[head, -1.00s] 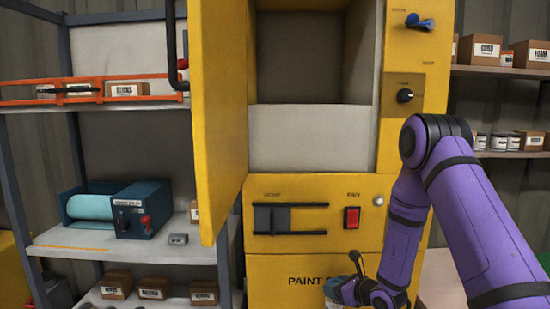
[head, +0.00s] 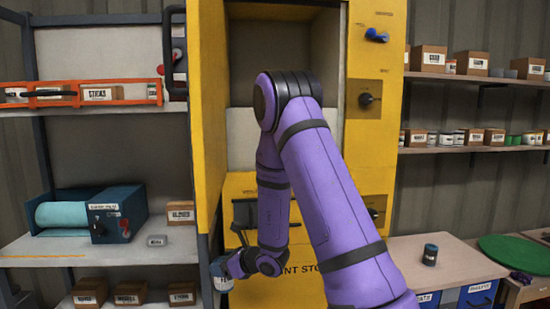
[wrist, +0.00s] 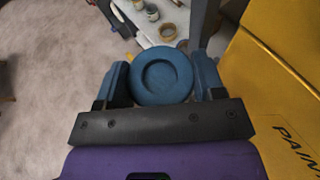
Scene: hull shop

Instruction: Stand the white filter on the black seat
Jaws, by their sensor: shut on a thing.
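My gripper (wrist: 163,85) is shut on a round canister (wrist: 162,75) with a blue, recessed top, seen from above between the two blue fingers in the wrist view. In the head view the canister (head: 223,284) shows a pale, labelled side and hangs low, left of the yellow cabinet's front. I cannot tell whether it is the white filter. I cannot make out the black seat in either view.
The yellow paint cabinet (head: 378,140) has its door (head: 207,110) swung open at left, beside my arm. Shelves with a teal roller box (head: 118,212) and cartons stand at left. A bench (head: 452,262) with a green disc (head: 515,252) is at right. Floor (wrist: 45,90) is clear.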

